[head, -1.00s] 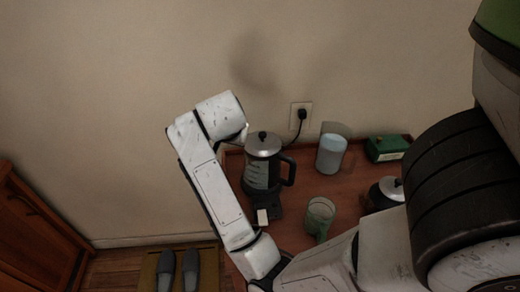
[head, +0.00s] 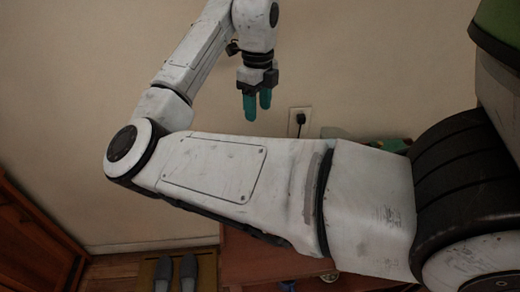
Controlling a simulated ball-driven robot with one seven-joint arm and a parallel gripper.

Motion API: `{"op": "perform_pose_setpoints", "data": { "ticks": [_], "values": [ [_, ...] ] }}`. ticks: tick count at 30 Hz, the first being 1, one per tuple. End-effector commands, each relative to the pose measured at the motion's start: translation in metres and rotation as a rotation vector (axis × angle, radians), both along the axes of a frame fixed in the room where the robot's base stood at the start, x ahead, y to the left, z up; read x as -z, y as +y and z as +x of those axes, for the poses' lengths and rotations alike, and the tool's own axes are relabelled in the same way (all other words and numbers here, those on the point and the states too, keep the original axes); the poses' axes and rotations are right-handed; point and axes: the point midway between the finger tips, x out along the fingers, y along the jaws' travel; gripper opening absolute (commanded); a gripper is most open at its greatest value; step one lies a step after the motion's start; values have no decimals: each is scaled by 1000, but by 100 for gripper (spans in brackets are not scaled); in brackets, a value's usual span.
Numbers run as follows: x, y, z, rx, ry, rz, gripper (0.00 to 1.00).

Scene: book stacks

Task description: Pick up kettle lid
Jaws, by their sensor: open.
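My gripper (head: 257,108) hangs in front of the wall, its teal fingers pointing down. It is open and nothing shows between the fingers. The kettle and its lid are not visible now, because my arm covers most of the table (head: 265,262) where the kettle stood. I cannot tell how far the gripper is from the lid.
A wall socket with a black plug (head: 300,120) is right of the gripper. Part of a green box (head: 385,144) shows behind my arm. A wooden cabinet (head: 35,240) stands at the left. Grey slippers (head: 188,270) lie on a mat on the floor.

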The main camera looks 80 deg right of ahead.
Motion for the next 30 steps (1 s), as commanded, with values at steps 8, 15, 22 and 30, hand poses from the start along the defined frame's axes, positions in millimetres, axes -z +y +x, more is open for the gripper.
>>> {"op": "perform_pose_setpoints", "data": {
  "ticks": [8,15,22,30],
  "values": [
    [41,0,0,-2,3,1,54],
    [57,0,-2,-2,1,0,54],
    [90,-1,-5,-3,3,0,54],
    [102,-2,-4,-3,0,-1,54]
  ]
}}
